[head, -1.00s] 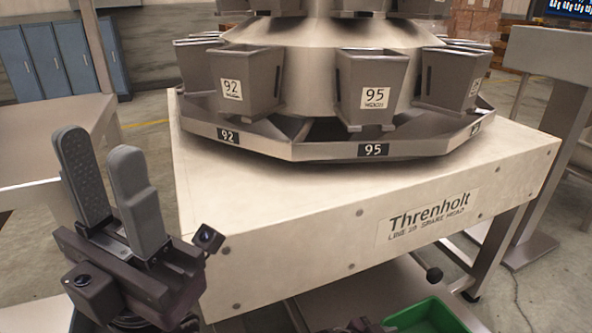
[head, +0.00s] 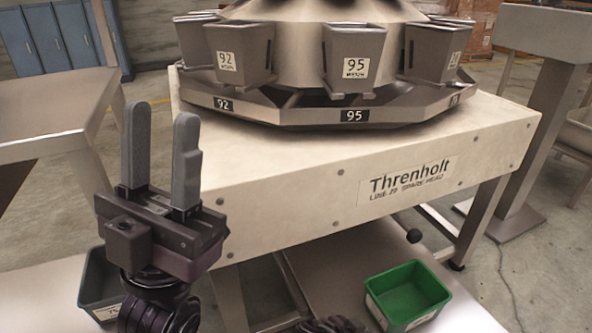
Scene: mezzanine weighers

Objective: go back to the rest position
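My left gripper (head: 160,155) stands upright at the left of the head view, in front of the near left corner of the weigher table (head: 290,210). Its two grey fingers are apart with nothing between them. My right gripper is not clearly shown; only a dark piece of my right arm (head: 332,325) shows at the bottom edge.
The weigher head has buckets marked 92 (head: 240,52) and 95 (head: 352,55). A green bin (head: 403,292) stands on the low shelf at the lower right, and a grey bin (head: 97,285) at the lower left. A metal post (head: 530,130) stands at the right.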

